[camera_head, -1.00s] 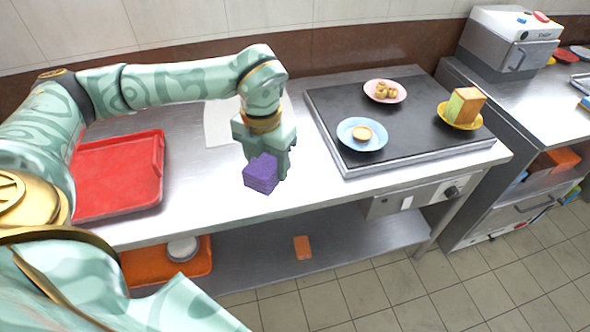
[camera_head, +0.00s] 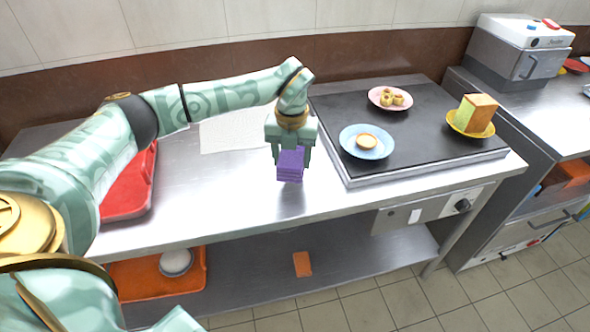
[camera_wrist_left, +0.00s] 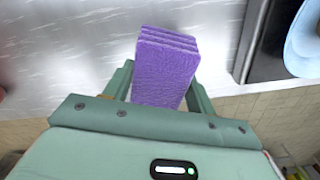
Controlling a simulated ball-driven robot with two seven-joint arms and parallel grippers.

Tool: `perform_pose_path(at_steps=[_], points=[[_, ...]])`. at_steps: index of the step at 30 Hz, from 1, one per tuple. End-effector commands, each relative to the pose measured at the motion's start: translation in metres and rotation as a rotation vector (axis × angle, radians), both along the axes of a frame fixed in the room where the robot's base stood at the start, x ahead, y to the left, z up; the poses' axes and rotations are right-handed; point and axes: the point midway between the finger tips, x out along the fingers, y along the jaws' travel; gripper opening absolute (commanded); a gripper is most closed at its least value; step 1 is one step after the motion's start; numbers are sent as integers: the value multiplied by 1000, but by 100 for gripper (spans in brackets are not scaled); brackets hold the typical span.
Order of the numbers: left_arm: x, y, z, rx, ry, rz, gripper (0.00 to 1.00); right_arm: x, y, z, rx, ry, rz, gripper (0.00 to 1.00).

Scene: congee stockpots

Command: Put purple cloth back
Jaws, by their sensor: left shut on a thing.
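The purple cloth (camera_head: 290,165) is a small folded block with stacked layers. My left gripper (camera_head: 291,150) is shut on it and holds it over the steel counter (camera_head: 225,195), left of the black griddle. In the left wrist view the cloth (camera_wrist_left: 166,68) sits between the two fingers of my left gripper (camera_wrist_left: 160,88), its layered edge pointing away. A dark patch shows on the counter under the cloth; I cannot tell the exact gap. My right gripper is not in view.
The black griddle (camera_head: 415,125) carries a blue plate (camera_head: 350,150), a pink plate (camera_head: 377,104) and a yellow plate (camera_head: 452,125) with food. A white sheet (camera_head: 225,134) lies behind. A red tray (camera_head: 140,190) is at left. The counter's front middle is clear.

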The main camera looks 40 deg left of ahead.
Motion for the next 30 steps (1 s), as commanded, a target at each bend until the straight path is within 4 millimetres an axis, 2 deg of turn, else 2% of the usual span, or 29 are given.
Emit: perform_pose_path(at_steps=[3, 6, 8, 19, 20, 21, 22, 30], points=[[8, 1, -13, -1, 2, 1, 35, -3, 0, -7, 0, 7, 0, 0], [7, 1, -34, -1, 8, 0, 35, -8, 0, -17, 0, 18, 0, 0], [7, 1, -41, 0, 5, -1, 35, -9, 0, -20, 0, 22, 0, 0], [7, 1, -41, 0, 0, 0, 35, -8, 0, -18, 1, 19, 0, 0], [7, 1, -41, 0, 0, 0, 64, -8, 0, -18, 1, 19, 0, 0], [7, 1, -41, 0, 0, 0, 75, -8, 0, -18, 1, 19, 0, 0], [7, 1, -41, 0, 0, 0, 78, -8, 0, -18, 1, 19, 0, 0], [7, 1, -40, 0, 0, 0, 78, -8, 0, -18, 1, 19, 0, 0]])
